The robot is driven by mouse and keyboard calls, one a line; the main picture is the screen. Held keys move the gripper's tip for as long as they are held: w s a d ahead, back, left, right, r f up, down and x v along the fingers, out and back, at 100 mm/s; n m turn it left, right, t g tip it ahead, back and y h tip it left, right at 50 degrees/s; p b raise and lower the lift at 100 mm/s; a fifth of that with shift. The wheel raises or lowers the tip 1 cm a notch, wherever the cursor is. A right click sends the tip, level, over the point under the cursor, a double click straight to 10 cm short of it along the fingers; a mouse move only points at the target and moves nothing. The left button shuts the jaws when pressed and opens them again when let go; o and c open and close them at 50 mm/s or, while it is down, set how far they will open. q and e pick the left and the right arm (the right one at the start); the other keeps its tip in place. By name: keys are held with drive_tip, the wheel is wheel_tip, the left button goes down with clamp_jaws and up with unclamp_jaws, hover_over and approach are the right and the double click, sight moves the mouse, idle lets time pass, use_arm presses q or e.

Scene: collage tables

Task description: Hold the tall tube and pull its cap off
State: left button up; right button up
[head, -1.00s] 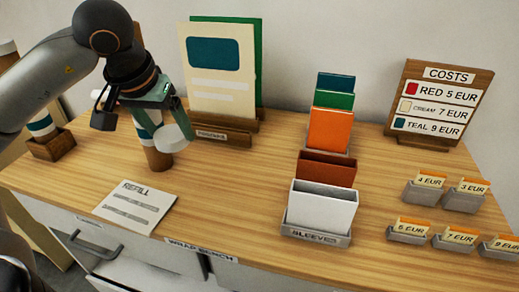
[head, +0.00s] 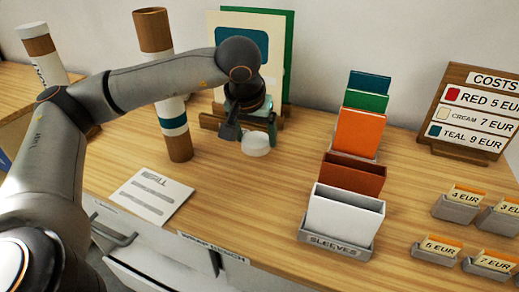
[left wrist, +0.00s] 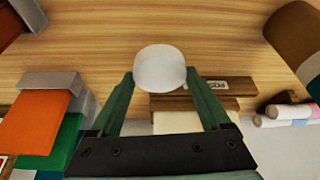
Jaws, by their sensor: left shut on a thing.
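The tall tube (head: 173,108) stands upright on the bench behind my left forearm, which hides part of it. It is brown at the top and foot, with white and a teal band between, and no cap shows on its top. My left gripper (head: 257,130) is shut on a white round cap (head: 256,144), to the right of the tube and apart from it. In the left wrist view the cap (left wrist: 160,70) sits between the fingertips, and a brown tube end (left wrist: 292,36) shows at the upper right. My right gripper is not in view.
A card rack labelled SLEEVES (head: 336,245) stands right of the gripper. A REFILL sheet (head: 153,195) lies near the front edge. Large cards (head: 262,65) stand behind, and a white-capped tube (head: 43,55) is at far left. Bench between gripper and rack is clear.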

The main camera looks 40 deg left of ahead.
sight(258, 143)
use_arm(q)
drive_tip(key=shift+w+d+f, duration=0.15)
drive_tip(key=shift+f, duration=0.15)
drive_tip(key=shift+w+d+f, duration=0.1)
drive_tip(key=shift+w+f, duration=0.05)
drive_tip(key=shift+f, duration=0.75)
drive_tip(key=shift+w+f, duration=0.1)
drive_tip(key=shift+f, duration=0.8)
drive_tip(key=shift+f+b, duration=0.25)
drive_tip(key=shift+b, duration=0.05)
drive_tip(key=o, duration=1.4)
drive_tip(key=shift+r+p, duration=0.3)
drive_tip(key=shift+r, duration=0.15)
drive_tip(key=v, duration=1.1)
drive_tip(key=shift+r+p, duration=0.3)
drive_tip(key=shift+p, duration=0.1)
